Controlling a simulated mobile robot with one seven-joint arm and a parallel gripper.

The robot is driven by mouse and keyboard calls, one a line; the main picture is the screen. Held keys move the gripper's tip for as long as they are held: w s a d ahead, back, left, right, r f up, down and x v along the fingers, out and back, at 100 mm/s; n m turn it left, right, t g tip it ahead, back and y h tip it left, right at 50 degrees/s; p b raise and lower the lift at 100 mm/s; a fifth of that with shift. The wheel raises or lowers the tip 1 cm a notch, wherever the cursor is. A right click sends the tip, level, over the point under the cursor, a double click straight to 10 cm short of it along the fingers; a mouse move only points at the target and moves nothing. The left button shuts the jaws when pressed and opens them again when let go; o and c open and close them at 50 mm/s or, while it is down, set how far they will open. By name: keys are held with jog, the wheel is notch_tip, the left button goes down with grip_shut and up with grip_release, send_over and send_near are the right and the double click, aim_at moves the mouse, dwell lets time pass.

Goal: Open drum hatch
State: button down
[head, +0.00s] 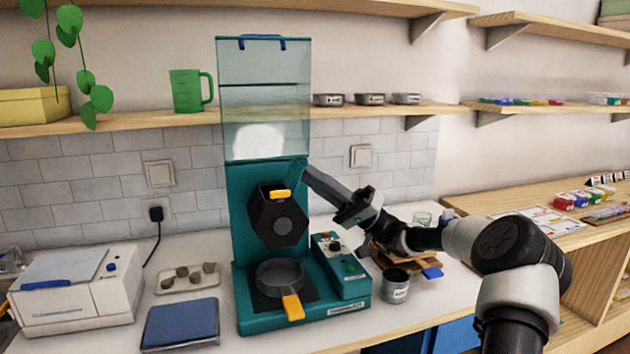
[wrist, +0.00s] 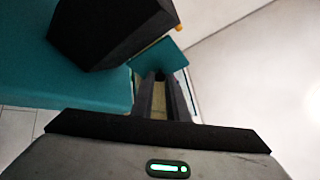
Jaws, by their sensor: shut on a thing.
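A teal machine (head: 243,215) stands on the counter with a black many-sided drum (head: 262,222) on its front. The drum carries a yellow handle (head: 281,194) at its top. A teal flap (head: 297,169) juts out above and right of the drum; I cannot tell for sure that it is the drum hatch. My gripper (head: 307,172) reaches in from the right and is shut on this flap at its right edge. In the wrist view, the flap (wrist: 160,56) lies at the ends of the fingers (wrist: 162,85), beside the drum (wrist: 105,30).
A pan (head: 280,274) with an orange handle sits under the drum. A clear hood (head: 264,100) rises above the machine. A control box (head: 340,270) and a metal cup (head: 396,284) stand right. A blue scale (head: 180,325) and a white device (head: 80,292) stand left.

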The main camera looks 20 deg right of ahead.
jog(key=c, duration=1.7)
grip_release()
jog(key=v, duration=0.7)
jog(key=shift+s+d+f, duration=0.1)
jog(key=shift+d+f, duration=0.05)
jog(key=shift+f, duration=0.05)
